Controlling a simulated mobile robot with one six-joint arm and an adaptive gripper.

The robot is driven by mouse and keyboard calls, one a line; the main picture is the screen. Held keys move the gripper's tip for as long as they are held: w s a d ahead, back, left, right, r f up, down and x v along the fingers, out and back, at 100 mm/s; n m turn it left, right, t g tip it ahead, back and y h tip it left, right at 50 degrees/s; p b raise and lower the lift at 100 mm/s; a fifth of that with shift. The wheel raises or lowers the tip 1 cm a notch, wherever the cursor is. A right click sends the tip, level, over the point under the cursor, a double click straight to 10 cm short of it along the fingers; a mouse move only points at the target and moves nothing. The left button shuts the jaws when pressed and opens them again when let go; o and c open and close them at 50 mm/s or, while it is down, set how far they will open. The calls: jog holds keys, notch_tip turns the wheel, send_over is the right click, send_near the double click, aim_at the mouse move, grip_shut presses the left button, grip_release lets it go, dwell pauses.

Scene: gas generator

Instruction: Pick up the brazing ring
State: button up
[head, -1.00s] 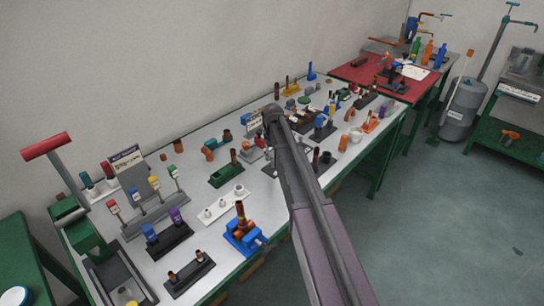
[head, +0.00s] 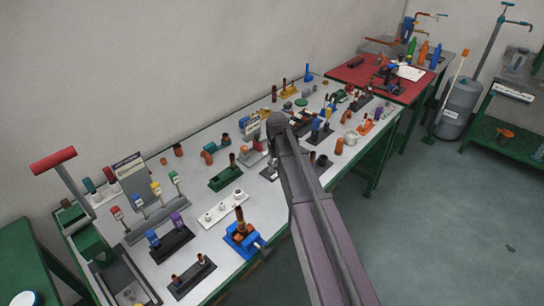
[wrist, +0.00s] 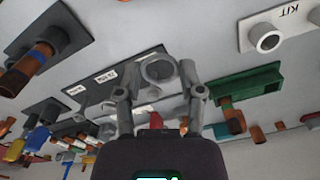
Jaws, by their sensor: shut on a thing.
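In the wrist view a grey ring (wrist: 158,84), which I take to be the brazing ring, sits between my fingertips. My gripper (wrist: 158,72) is shut on it, with one finger on each side. The ring's opening faces the camera. Behind it lies a dark plate (wrist: 112,76) with small white labels. I cannot tell how far the ring is from that plate. In the head view my arm hides the fingers and the ring.
The white bench (head: 152,262) is crowded with fittings. A green holder (wrist: 262,80) stands close right of my gripper, and a white plate marked KIT (wrist: 302,22) lies beyond. A blue vise (head: 240,236) stands near the bench's front edge.

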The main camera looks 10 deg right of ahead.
jog(key=s, duration=0.6)
jog(key=shift+s+d+r, duration=0.2)
jog(key=shift+s+r, duration=0.1)
jog(key=shift+s, duration=0.1)
jog(key=shift+d, duration=0.1)
dwell(0.3)
